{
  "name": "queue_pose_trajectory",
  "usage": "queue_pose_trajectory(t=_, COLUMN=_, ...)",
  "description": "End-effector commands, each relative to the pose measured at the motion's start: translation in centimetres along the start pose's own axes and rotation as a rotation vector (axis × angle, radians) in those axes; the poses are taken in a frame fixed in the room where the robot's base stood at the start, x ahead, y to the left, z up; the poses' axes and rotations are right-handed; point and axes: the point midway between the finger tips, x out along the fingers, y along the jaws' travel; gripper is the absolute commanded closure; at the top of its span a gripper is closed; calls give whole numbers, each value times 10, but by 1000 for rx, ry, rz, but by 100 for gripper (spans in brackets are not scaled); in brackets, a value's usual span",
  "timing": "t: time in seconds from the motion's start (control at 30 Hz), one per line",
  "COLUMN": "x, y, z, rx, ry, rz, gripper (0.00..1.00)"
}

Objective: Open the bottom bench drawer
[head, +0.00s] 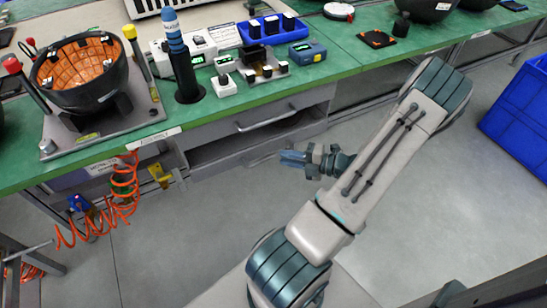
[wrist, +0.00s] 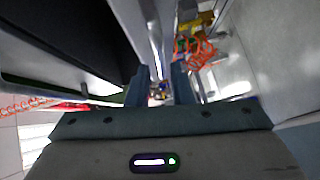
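The bench has a closed upper drawer with a bar handle (head: 267,122) under the green worktop. Below it is the grey bottom drawer (head: 215,166), standing partly out, with a dark opening above its front edge. My gripper (head: 290,158) is at the right part of this front, fingers pointing left. In the wrist view my gripper (wrist: 160,88) has its fingers close together, with a narrow gap around a thin bar, which looks like the bottom drawer's handle. The drawer's dark inside (wrist: 65,40) shows at the left there. The contact itself is small and partly hidden.
The green worktop (head: 330,65) above carries a dark bowl fixture (head: 80,75), a dark cylinder (head: 182,60) and small devices. An orange coiled hose (head: 122,195) hangs at the left. A blue crate (head: 520,115) stands at the right. The floor before the drawers is clear.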

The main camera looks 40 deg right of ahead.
Motion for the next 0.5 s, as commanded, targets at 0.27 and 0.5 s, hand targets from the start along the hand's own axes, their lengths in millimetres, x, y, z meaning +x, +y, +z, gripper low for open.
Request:
queue_pose_trajectory(t=0.27, x=42, y=-1, z=0, rx=-1, ry=1, rz=1, gripper=80)
queue_pose_trajectory(t=0.5, x=51, y=0, z=0, rx=-1, ry=0, rz=-1, gripper=80)
